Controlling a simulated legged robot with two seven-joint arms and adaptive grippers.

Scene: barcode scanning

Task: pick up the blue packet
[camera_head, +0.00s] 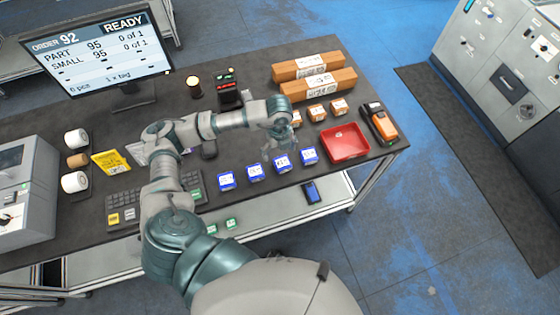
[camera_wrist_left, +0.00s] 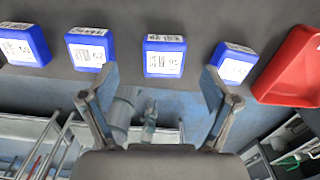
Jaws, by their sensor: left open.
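Several blue packets with white labels stand in a row near the table's front edge. In the head view they are the leftmost (camera_head: 227,181), the second (camera_head: 254,172), the third (camera_head: 282,163) and the rightmost (camera_head: 309,155), nearest the red tray. My left gripper (camera_head: 279,144) is above the row, close to the third packet. In the left wrist view the open, empty fingers (camera_wrist_left: 158,88) spread on either side of the third packet (camera_wrist_left: 164,58), without visible contact. The frames do not show which blue packet is meant. My right gripper is out of view.
A red tray (camera_head: 345,144) lies right of the packets, with an orange-black handheld device (camera_head: 380,122) beyond it. Small brown boxes (camera_head: 317,112) and long cartons (camera_head: 315,78) lie behind. A keyboard (camera_head: 122,207) and monitor (camera_head: 98,52) are to the left.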

